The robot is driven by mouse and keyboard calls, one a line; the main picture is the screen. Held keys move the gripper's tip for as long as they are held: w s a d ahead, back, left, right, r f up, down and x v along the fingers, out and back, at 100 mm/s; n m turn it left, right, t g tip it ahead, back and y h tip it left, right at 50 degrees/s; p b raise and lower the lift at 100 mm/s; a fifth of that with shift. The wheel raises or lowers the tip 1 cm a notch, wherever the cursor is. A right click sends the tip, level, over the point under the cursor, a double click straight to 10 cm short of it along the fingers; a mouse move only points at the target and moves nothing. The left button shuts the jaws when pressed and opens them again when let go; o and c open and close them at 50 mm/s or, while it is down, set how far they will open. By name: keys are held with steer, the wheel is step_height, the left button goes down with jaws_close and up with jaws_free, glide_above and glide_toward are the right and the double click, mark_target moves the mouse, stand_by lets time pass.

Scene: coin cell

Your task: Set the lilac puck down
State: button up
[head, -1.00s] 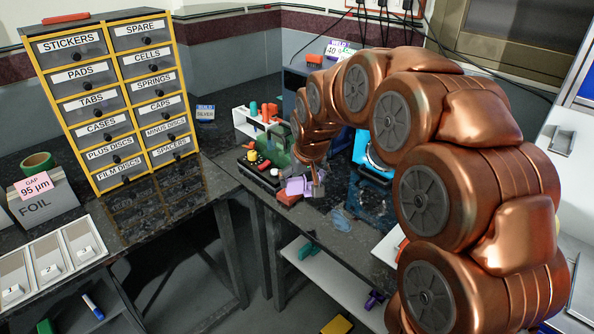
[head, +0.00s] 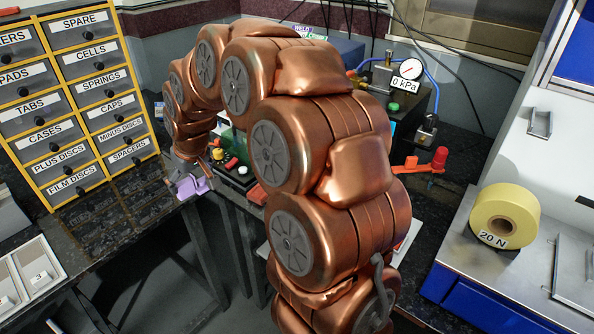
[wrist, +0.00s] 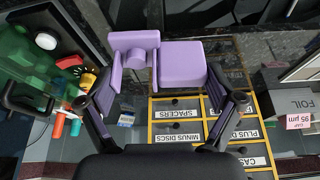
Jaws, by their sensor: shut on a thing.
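The lilac puck (wrist: 182,64) is at the top middle of the wrist view, showing as a squarish block beside a bracket-like part. My gripper (wrist: 160,84) is shut on it, with one dark finger on each side. In the head view the lilac puck (head: 191,187) hangs at the end of my arm, in front of the corner where the two benches meet. My gripper (head: 186,177) is partly hidden there by my arm. I cannot tell whether the puck touches any surface.
The yellow drawer cabinet (head: 85,105) stands on the left bench. A black box with coloured buttons (head: 236,174) is right of the puck. A yellow tape roll (head: 505,216) and a pressure gauge (head: 410,69) are farther right. The dark left bench (head: 115,225) has bare room.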

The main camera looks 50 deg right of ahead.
steer(key=shift+n, duration=0.5)
steer(key=s+d+f, duration=0.1)
steer(key=s+d, duration=0.5)
steer(key=d, duration=0.1)
steer(key=s+d+f+b, duration=0.1)
steer(key=s+d, duration=0.5)
steer(key=s+d+b, duration=0.1)
steer(key=s+d, duration=0.5)
steer(key=d, duration=0.1)
steer(key=shift+s+d+f, duration=0.15)
steer(key=shift+d+f, duration=0.15)
steer(key=shift+f, duration=0.1)
steer(key=w+d, duration=0.3)
steer(key=w+d+f+p, duration=0.1)
steer(key=w+d, duration=0.3)
steer(key=w+d+p, duration=0.1)
steer(key=w+d, duration=0.3)
steer(key=shift+w+d+f, duration=0.1)
steer(key=shift+d+f, duration=0.1)
steer(key=shift+f, duration=0.05)
steer(key=shift+f+p, duration=0.3)
steer(key=shift+f, duration=1.45)
steer(key=shift+f, duration=0.15)
steer(key=o, duration=0.9)
steer(key=shift+o, duration=0.2)
